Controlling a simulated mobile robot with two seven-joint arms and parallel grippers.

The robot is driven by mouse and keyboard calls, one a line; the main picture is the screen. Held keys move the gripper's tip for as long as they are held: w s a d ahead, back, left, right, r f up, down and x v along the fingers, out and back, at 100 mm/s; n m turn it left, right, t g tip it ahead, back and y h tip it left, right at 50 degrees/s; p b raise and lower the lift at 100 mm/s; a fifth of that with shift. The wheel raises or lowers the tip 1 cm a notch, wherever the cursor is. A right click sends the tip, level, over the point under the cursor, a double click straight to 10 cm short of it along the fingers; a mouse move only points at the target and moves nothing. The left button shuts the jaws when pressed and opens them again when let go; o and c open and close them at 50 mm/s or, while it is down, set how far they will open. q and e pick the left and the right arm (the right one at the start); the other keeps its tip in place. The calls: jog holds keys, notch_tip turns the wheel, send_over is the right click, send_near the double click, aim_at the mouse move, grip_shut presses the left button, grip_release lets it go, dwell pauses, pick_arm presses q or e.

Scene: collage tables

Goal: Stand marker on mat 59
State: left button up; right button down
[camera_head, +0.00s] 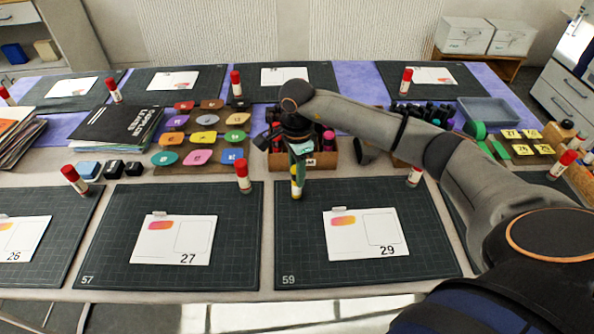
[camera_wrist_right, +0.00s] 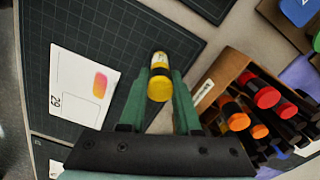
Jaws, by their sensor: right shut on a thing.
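My right gripper (camera_head: 297,152) is shut on a yellow-capped marker (camera_head: 296,187) with a pale label. The marker is roughly upright over the back left corner of mat 59 (camera_head: 300,262), a dark green gridded mat. I cannot tell whether its lower end touches the mat. The right wrist view shows the marker's yellow end (camera_wrist_right: 160,88) between the green fingers (camera_wrist_right: 159,100), with the mat (camera_wrist_right: 120,30) beyond. Card 29 (camera_head: 362,240) lies on the mat's right part. My left gripper is not in view.
A red-capped glue stick (camera_head: 415,175) stands at the mat's back right, another (camera_head: 243,176) on mat 57 (camera_head: 110,262). Behind the gripper is a wooden box (camera_head: 322,158) of bottles or markers. The front left of mat 59 is bare.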

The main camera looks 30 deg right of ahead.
jog(key=c, duration=0.6)
grip_release()
jog(key=shift+f, duration=0.1)
notch_tip(320, 180, up, 12)
jog(key=shift+r, duration=0.2)
